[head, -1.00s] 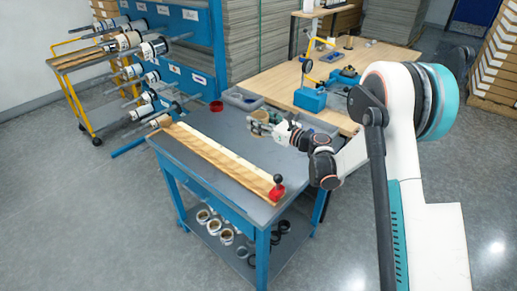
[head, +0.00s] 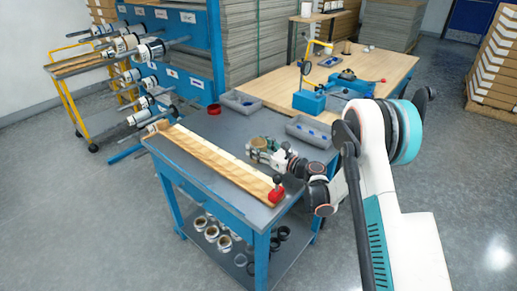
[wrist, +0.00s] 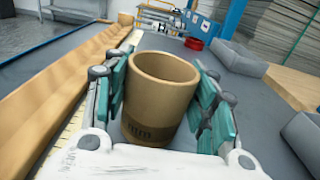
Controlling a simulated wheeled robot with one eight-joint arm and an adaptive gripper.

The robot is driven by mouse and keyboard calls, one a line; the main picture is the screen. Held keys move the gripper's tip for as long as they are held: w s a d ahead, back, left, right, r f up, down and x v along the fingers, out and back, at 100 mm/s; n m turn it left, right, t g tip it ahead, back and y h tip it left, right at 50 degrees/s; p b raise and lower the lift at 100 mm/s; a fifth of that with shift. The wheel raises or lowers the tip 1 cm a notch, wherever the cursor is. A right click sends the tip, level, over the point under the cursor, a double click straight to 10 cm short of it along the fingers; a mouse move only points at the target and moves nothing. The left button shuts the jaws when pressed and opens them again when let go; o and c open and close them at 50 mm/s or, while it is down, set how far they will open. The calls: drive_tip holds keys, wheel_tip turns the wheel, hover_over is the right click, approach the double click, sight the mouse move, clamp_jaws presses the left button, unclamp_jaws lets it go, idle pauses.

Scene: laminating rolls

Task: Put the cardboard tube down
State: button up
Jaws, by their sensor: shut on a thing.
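The cardboard tube (wrist: 158,98) is a short, brown, hollow cylinder with dark print near its lower end. In the wrist view it stands roughly upright, open end up, between the teal pads of my gripper (wrist: 165,110). My gripper is shut on it from both sides. In the head view my gripper (head: 264,152) is low over the blue table's grey top (head: 213,128), just right of the long wooden trough, and the tube (head: 259,142) is small and partly hidden. I cannot tell whether its base touches the tabletop.
The wooden trough (head: 212,158) runs along the table's left edge, with a red-based black knob (head: 278,189) at its near end. Grey bins (head: 308,131) and a red ring (head: 214,108) lie towards the back. Some grey tabletop is clear behind my gripper.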

drive_tip(key=o, duration=1)
drive_tip(key=shift+f, duration=0.1)
drive_tip(key=shift+r, duration=0.2)
drive_tip(key=p+v, duration=0.2)
drive_tip(key=v, duration=1)
drive_tip(key=shift+p, duration=0.35)
